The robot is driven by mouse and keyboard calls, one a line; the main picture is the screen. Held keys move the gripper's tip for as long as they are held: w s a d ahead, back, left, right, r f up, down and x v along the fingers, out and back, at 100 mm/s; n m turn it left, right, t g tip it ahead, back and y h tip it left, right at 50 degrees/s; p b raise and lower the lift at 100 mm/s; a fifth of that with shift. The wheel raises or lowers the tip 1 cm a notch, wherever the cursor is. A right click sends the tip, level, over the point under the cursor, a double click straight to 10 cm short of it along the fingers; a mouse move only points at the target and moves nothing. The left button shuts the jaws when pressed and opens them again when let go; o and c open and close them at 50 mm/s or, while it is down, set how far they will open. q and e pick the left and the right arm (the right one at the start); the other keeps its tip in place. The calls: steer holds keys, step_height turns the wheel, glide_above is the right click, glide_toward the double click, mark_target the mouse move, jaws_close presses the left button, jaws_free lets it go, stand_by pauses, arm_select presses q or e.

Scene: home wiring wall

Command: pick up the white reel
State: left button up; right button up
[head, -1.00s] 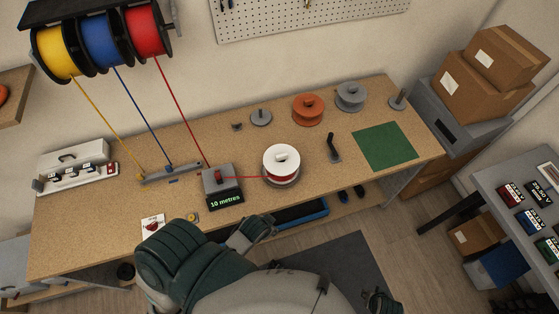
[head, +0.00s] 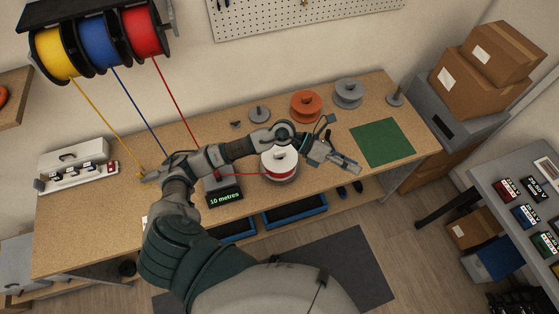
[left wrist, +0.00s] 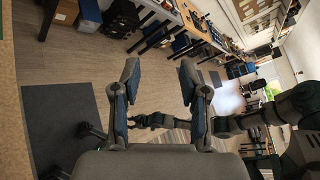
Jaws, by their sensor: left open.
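The white reel (head: 279,162) sits on a grey stand on the workbench, with red wire wound round it. Its upper edge is partly hidden by my left arm. My left gripper (head: 352,166) is to the right of the reel, above the bench near its front edge, open and apart from the reel. In the left wrist view its two fingers (left wrist: 158,85) are spread with nothing between them; the reel does not show there. My right arm reaches in from the right of that view, and its gripper (left wrist: 138,121) is small behind the fingers.
Red wire runs from the meter reading 10 metres (head: 224,197) to the reel. An orange reel (head: 306,106), a grey reel (head: 348,93) and a peg (head: 395,97) stand at the back. A green mat (head: 383,143) lies clear at the right.

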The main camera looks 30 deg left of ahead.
arm_select(q)
steer(key=w+a+f+m+y, duration=0.2)
steer(key=a+f+y, duration=0.2)
steer(key=a+y, duration=0.15)
steer(key=g+y+p, duration=0.1)
steer(key=y+p, duration=0.1)
steer(key=y, duration=0.7)
glide_above(279, 153)
steer(key=shift+n+h, duration=0.25)
steer(key=shift+n, duration=0.15)
step_height(279, 153, down, 12)
steer(key=shift+w+f, duration=0.1)
steer(key=shift+w, duration=0.05)
step_height(279, 153, down, 6)
steer(key=shift+a+r+p, duration=0.1)
steer(key=shift+p, duration=0.5)
steer(key=shift+f, duration=0.3)
jaws_close()
arm_select(e)
steer(key=s+d+f, duration=0.2)
steer(key=s+f, duration=0.1)
steer(key=s, duration=0.7)
steer(key=shift+s+g, duration=0.3)
steer(key=shift+s, duration=0.05)
